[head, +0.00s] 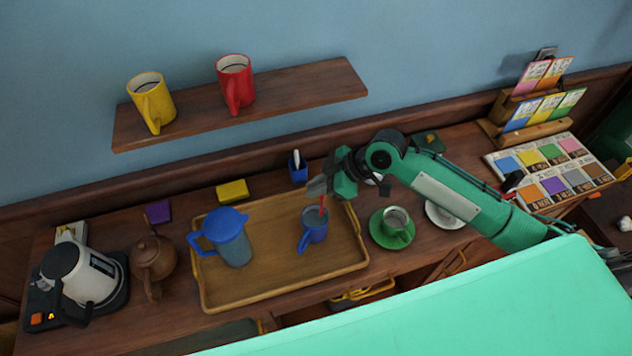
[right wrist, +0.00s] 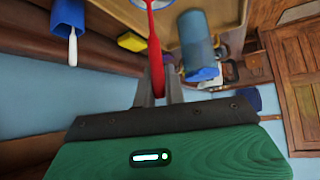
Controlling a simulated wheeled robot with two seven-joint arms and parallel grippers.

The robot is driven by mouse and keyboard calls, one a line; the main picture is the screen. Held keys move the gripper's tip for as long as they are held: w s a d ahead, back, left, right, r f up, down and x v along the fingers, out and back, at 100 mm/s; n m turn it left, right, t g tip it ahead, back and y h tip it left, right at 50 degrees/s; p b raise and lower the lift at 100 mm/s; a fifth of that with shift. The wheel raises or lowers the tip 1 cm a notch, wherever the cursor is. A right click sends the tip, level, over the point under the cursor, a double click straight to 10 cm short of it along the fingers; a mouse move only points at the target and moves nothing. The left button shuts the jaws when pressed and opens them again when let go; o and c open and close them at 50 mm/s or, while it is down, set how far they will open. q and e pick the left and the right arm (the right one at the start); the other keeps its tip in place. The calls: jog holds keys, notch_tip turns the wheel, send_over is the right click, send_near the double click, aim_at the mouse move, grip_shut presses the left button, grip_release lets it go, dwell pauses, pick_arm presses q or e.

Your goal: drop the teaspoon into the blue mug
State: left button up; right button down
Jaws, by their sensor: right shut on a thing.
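The blue mug (head: 313,231) stands on the wooden tray, its handle toward the lower left. My right gripper (head: 320,189) is above the mug's far rim. It is shut on the red teaspoon (head: 322,206), which points down toward the mug's opening. In the right wrist view the teaspoon (right wrist: 154,50) runs from between the fingers (right wrist: 159,92) to the mug's rim, cut by the top edge. I cannot tell how far the spoon's lower end is inside the mug. My left gripper is not in view.
On the tray (head: 275,281) a blue-lidded jug (head: 232,243) stands left of the mug. A green cup (head: 395,224) on a saucer is to the right. Behind are a small blue holder (head: 298,168) and a yellow block (head: 232,190). A shelf (head: 290,96) hangs above.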

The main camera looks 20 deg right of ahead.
notch_tip(320, 180, down, 6)
jog(key=b, duration=0.5)
jog(key=shift+r, duration=0.1)
jog(key=c, duration=1.4)
grip_release()
jog(key=shift+d, duration=0.1)
jog(key=shift+b+v, duration=1.85)
jog(key=shift+v, duration=5.05)
